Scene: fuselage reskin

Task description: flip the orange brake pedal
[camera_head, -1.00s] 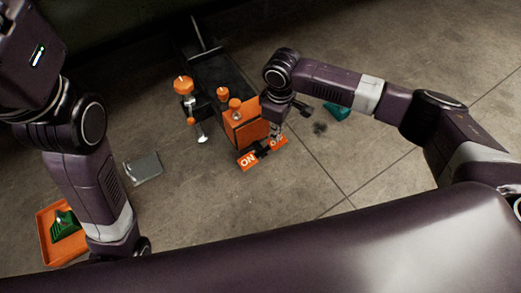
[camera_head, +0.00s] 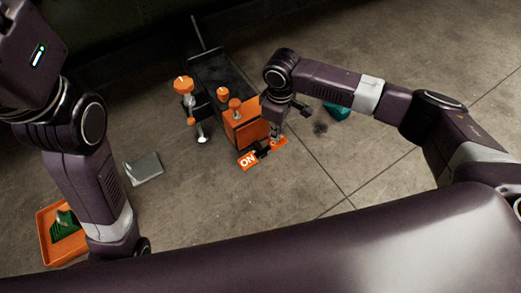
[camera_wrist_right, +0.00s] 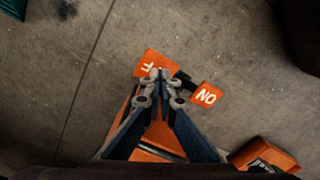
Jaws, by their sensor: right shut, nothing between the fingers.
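The orange brake pedal is a two-ended rocker at the foot of an orange and black machine. Its ON plate (camera_head: 247,161) shows at the near left end, with a dark pivot (camera_head: 262,149) in the middle. In the right wrist view I see the ON plate (camera_wrist_right: 207,96) and the other plate (camera_wrist_right: 148,63), whose lettering is partly covered. My right gripper (camera_head: 277,139) is shut and empty, with its tips (camera_wrist_right: 160,76) over or on that other plate; I cannot tell whether they touch. My left gripper is out of sight.
The machine (camera_head: 246,125) has orange knobs and a long dark bed (camera_head: 225,75). An orange tray (camera_head: 47,222) with a green part lies at left, near a grey plate (camera_head: 144,167). A teal object (camera_head: 337,111) lies right of my right wrist. Floor is clear at lower right.

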